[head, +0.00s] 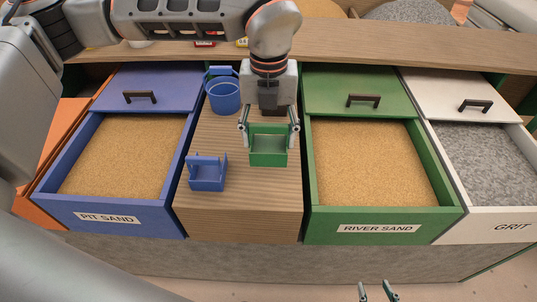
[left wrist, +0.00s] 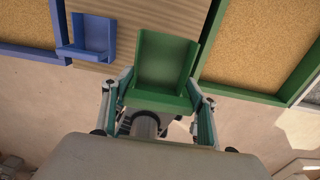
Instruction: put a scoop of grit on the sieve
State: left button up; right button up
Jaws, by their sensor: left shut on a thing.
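My left gripper (head: 268,128) is shut on a green scoop (head: 268,158), over the wooden counter between the blue and green drawers. In the left wrist view the green scoop (left wrist: 165,65) sits between the fingers with its open tray empty. The grit (head: 480,155) is grey and lies in the white drawer labelled GRIT (head: 505,224) at the far right, well to the right of the scoop. My right gripper (head: 377,292) is at the bottom edge, its fingers apart and empty. I cannot make out a sieve in either view.
A blue scoop (head: 208,178) and blue bucket (head: 223,97) stand on the wooden counter (head: 240,215). Drawers of pit sand (head: 130,155) and river sand (head: 370,160) flank it. A wooden ledge (head: 370,40) runs behind, with grey and tan heaps beyond.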

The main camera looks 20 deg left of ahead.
pick_arm(q)
notch_tip(320, 180, up, 9)
jog(key=shift+f, duration=0.1)
jog(key=shift+r+p, duration=1.95)
jog(key=shift+r, duration=0.7)
jog(key=shift+f, duration=0.1)
